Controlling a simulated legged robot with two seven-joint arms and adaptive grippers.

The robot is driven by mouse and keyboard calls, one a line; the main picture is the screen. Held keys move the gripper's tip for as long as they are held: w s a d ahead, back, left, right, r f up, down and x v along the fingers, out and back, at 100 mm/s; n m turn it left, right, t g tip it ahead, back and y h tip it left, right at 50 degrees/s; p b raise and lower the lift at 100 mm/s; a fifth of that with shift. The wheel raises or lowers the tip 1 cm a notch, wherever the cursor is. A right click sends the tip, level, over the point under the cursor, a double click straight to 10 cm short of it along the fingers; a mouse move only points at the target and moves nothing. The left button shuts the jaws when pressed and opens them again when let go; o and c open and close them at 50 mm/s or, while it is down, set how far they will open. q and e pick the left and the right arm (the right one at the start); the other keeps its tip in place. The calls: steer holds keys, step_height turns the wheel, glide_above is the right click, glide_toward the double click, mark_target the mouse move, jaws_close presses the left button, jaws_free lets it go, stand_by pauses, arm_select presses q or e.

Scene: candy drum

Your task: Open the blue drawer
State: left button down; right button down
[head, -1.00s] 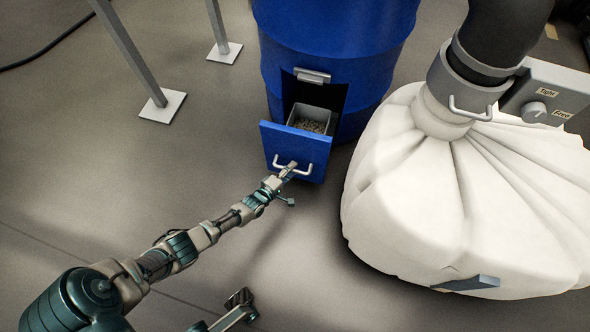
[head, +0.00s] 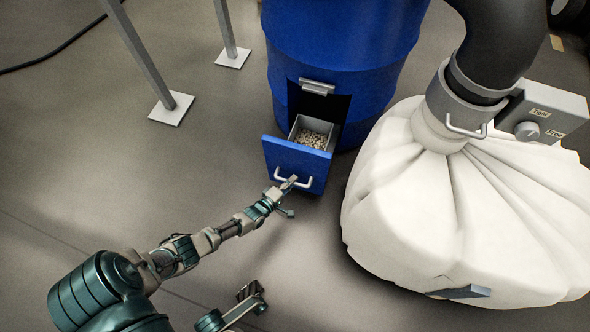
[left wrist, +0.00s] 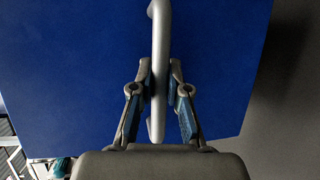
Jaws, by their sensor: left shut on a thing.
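The blue drawer (head: 291,160) stands partly pulled out of the blue drum (head: 338,60). Its grey inner tray (head: 300,126) shows, with small pale pieces inside. A light grey bar handle (head: 307,184) is on the drawer front. My left gripper (head: 289,183) is at this handle and shut on it. In the left wrist view the handle (left wrist: 160,50) runs upright between the two fingers of the left gripper (left wrist: 159,85), against the blue drawer front (left wrist: 80,70). At the bottom of the head view a gripper (head: 252,291), which I take for my right one, hangs low; its fingers are unclear.
A large white bag (head: 460,210) fills the right side, close to the drawer, under a dark hose (head: 500,40). A grey box with a knob (head: 545,112) is beside the hose. Metal legs on white plates (head: 172,108) stand at left. The floor before the drawer is clear.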

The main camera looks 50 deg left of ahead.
arm_select(q)
steer(key=s, duration=0.1)
steer(key=s+d, duration=0.1)
steer(key=shift+s+d+f, duration=0.1)
steer(key=shift+s+d, duration=0.2)
steer(key=shift+f, duration=0.15)
steer(key=c, duration=1.1)
jaws_free()
steer(key=shift+c, duration=0.2)
steer(key=shift+w, duration=0.1)
steer(key=shift+a, duration=0.1)
steer(key=v, duration=1.2)
